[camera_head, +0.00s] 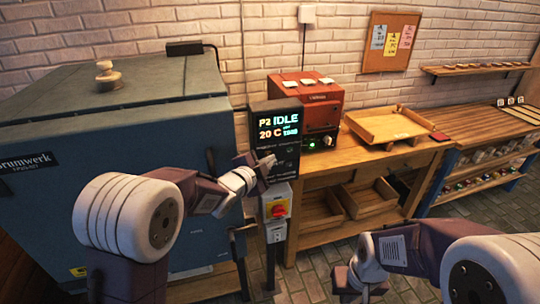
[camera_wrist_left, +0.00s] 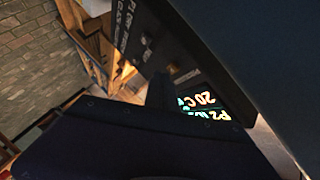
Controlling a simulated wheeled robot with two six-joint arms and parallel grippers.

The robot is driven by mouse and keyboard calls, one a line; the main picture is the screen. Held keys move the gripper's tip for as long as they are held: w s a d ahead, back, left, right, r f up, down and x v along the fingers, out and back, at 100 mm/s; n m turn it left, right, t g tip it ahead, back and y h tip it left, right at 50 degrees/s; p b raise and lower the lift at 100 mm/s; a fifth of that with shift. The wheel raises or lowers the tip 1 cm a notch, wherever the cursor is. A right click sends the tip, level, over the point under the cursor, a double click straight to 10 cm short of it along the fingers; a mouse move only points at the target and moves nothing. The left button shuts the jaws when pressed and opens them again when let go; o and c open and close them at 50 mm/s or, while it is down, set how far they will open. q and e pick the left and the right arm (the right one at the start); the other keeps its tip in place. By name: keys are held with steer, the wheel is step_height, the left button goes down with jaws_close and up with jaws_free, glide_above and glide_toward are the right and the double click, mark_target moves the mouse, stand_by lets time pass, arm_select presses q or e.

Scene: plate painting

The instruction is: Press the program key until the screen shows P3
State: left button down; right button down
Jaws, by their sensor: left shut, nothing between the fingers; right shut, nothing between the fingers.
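The control panel (camera_head: 274,124) is a dark upright box on a post beside the blue kiln. Its lit screen (camera_head: 279,126) reads P2 IDLE and 20 C, with smaller text at the right. The screen also shows upside down in the left wrist view (camera_wrist_left: 208,106). My left gripper (camera_head: 268,162) is shut and empty, with its tips at the lower front of the panel, below the screen. It hides part of the key area, so I cannot tell whether it touches the program key. My right gripper (camera_head: 350,284) is shut and empty, low at the bottom of the view.
The large blue kiln (camera_head: 120,115) stands left of the panel. A yellow and red switch box (camera_head: 276,207) is mounted on the post below it. A red machine (camera_head: 310,105) and a wooden tray (camera_head: 385,124) stand on the bench to the right. Open floor lies in front.

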arm_select(q)
steer(key=shift+w+a+r, duration=0.1)
steer(key=shift+w+r, duration=0.05)
steer(key=shift+r, duration=0.35)
steer(key=s+b, duration=0.2)
steer(key=s+d+f+b, duration=0.1)
steer(key=s, duration=0.1)
steer(key=shift+s+d+b, duration=0.1)
steer(key=shift+b, duration=0.25)
steer(key=shift+f, duration=0.1)
stand_by(0.3)
